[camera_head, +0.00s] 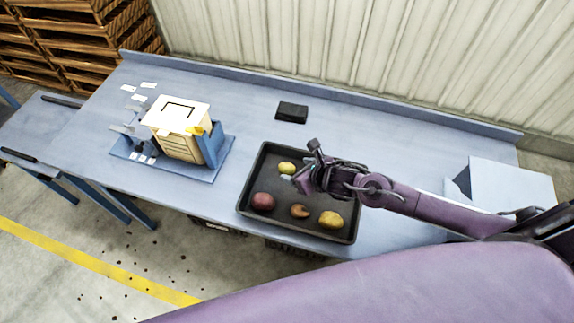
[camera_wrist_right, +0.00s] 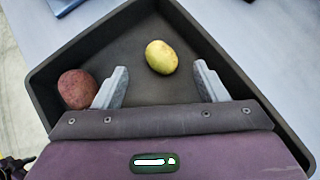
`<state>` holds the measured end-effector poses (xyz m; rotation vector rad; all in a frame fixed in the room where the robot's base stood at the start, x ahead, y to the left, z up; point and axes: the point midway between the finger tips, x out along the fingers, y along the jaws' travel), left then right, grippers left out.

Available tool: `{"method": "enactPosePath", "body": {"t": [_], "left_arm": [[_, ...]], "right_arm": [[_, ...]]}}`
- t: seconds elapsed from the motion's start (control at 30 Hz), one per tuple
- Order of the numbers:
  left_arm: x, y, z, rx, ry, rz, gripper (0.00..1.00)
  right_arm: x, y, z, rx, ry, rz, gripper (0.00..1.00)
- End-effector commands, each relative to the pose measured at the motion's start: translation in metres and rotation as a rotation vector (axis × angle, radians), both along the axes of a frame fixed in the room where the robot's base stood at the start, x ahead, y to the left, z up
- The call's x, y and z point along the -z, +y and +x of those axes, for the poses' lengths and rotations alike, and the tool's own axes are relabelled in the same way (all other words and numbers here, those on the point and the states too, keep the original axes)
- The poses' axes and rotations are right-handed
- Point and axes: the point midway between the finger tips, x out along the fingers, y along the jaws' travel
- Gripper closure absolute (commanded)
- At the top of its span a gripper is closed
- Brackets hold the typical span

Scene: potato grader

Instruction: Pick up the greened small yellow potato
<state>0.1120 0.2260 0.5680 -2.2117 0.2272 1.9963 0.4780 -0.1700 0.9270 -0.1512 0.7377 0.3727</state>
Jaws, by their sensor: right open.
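The small yellow potato with a greenish tint (camera_head: 287,168) lies in the back part of the black tray (camera_head: 243,202). In the right wrist view this potato (camera_wrist_right: 161,57) lies on the tray floor, a little beyond and between the open fingertips, touching neither. My right gripper (camera_head: 296,178) is over the tray, just right of the potato. Its two grey fingers (camera_wrist_right: 160,78) are spread and nothing is between them. My left gripper is not in either view.
The tray also holds a red potato (camera_head: 263,201), a small brown potato (camera_head: 300,211) and a larger yellow potato (camera_head: 331,219). A cream box on a blue stand (camera_head: 180,135) is at left. A black block (camera_head: 292,112) lies behind the tray. The table between is clear.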

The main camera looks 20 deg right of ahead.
Motion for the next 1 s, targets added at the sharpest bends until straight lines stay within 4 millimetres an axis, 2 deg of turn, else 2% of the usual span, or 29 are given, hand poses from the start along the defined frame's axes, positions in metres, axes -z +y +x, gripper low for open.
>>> {"method": "enactPosePath", "body": {"t": [0.03, 0.2, 0.4, 0.6, 0.73, 1.0], "left_arm": [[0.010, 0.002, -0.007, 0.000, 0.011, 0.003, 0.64], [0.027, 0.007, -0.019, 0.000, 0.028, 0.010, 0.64], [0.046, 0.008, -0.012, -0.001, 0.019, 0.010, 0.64], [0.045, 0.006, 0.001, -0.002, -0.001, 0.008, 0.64], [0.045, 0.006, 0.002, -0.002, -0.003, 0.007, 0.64], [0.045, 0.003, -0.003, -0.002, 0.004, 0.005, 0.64]], "right_arm": [[0.009, 0.002, 0.005, 0.002, -0.001, 0.003, 0.34], [0.027, 0.007, 0.016, 0.005, 0.001, 0.005, 0.34], [0.047, 0.014, 0.034, 0.005, 0.000, 0.004, 0.34], [0.048, 0.015, 0.039, 0.005, 0.000, 0.003, 0.34], [0.048, 0.015, 0.039, 0.005, 0.001, 0.002, 0.34], [0.048, 0.015, 0.038, 0.006, 0.001, 0.003, 0.69]]}}
